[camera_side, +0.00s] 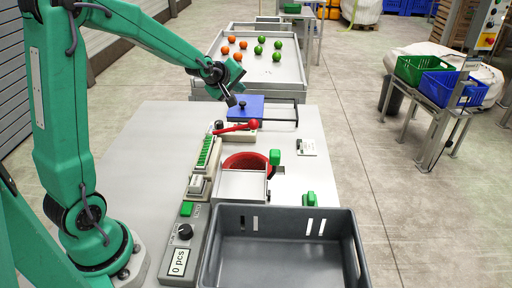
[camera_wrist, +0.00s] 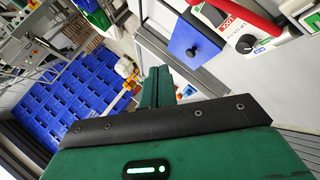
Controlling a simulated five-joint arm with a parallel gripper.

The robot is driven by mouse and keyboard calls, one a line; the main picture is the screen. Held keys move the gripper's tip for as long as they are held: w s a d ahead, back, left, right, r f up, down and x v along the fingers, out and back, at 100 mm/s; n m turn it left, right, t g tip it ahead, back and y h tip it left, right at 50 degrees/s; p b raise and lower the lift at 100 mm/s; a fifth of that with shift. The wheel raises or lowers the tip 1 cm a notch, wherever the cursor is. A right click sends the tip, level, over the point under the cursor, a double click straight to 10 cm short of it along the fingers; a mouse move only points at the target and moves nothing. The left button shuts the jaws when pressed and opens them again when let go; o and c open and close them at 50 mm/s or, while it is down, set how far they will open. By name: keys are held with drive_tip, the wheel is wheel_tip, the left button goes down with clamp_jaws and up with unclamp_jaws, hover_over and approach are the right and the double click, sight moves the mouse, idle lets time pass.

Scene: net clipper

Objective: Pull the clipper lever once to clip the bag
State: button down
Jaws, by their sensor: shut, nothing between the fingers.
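The clipper (camera_side: 240,137) is a pale box on the white table. Its red lever (camera_side: 232,128) lies nearly flat and ends in a red ball knob at the right. In the wrist view, the clipper (camera_wrist: 240,38) shows at the upper right with part of the red lever (camera_wrist: 262,18). My gripper (camera_side: 233,98) is above and behind the lever, apart from it. Its green fingers also show in the wrist view (camera_wrist: 156,84), shut and empty. I cannot make out a bag at the clipper.
A blue plate with a black knob (camera_side: 245,107) lies just behind the clipper, below my gripper. A red round container (camera_side: 246,161), a grey bin (camera_side: 285,214) and a control box reading "0 pcs" (camera_side: 180,262) are nearer. A fruit tray (camera_side: 288,72) stands behind.

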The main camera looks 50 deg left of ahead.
wheel_tip(320, 180, down, 8)
drive_tip(key=w+d, duration=0.1)
drive_tip(key=shift+w+d, duration=0.35)
idle(0.3)
